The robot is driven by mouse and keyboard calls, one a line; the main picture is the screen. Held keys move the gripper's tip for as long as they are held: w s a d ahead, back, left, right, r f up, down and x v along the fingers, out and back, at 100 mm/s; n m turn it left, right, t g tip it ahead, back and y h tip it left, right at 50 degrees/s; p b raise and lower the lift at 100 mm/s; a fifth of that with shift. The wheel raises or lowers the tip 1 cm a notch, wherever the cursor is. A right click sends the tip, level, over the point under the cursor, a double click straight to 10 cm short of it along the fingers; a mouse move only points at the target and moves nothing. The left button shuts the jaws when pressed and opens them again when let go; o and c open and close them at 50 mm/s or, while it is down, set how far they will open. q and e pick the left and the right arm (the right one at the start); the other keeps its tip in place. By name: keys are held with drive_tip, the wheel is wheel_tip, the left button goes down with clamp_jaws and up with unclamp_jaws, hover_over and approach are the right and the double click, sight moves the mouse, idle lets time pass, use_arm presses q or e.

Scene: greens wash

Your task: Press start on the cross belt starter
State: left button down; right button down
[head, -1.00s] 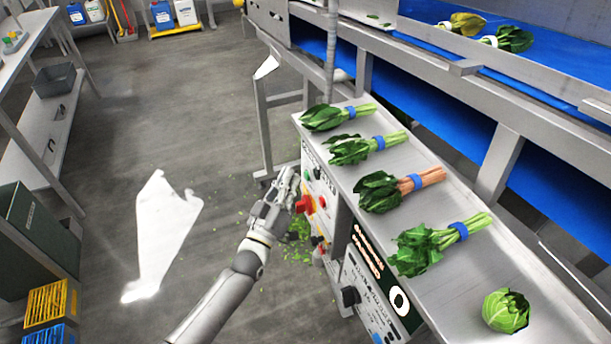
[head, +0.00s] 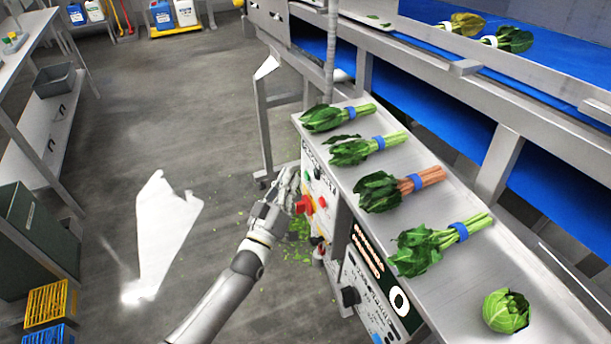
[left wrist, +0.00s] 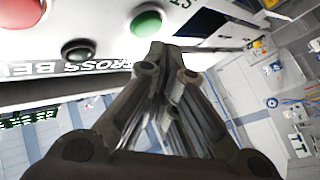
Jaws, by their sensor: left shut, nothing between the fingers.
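The cross belt starter (head: 322,190) is a pale box under the front edge of the steel shelf, with a red knob and small buttons on its face. In the left wrist view its panel (left wrist: 110,45) reads "CROSS BE…" and carries a green button (left wrist: 146,25), a black button (left wrist: 78,50) and part of a red one (left wrist: 20,12). My left gripper (head: 286,178) is shut and empty, close to the panel's upper part. In the left wrist view its fingertips (left wrist: 168,52) are just below the green button; I cannot tell whether they touch the panel. My right gripper is not in view.
Bunched greens (head: 368,150) and a round cabbage (head: 506,311) lie on the steel shelf (head: 460,270) above the starter. A second control box (head: 372,290) with a black knob is nearer. Leaf scraps lie on the floor, which is open to the left.

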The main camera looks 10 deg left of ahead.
use_arm(q)
drive_tip(key=shift+w+d, duration=0.1)
drive_tip(key=shift+d, duration=0.05)
drive_tip(key=shift+w+d, duration=0.15)
drive_tip(key=shift+d, duration=0.1)
drive_tip(key=shift+w+d+b, duration=0.25)
drive_tip(key=shift+d+b, duration=0.05)
drive_tip(key=shift+d, duration=0.05)
idle(0.7)
drive_tip(key=shift+s+a, duration=0.1)
idle(0.4)
drive_tip(key=shift+s+a, duration=0.4)
drive_tip(key=shift+a, duration=0.2)
drive_tip(key=shift+a+p, duration=0.1)
drive_tip(key=shift+p, duration=0.2)
drive_tip(key=s+a, duration=0.1)
drive_tip(key=a, duration=0.1)
drive_tip(key=s+a+p, duration=0.1)
drive_tip(key=a, duration=0.1)
drive_tip(key=shift+s, duration=0.4)
idle(0.3)
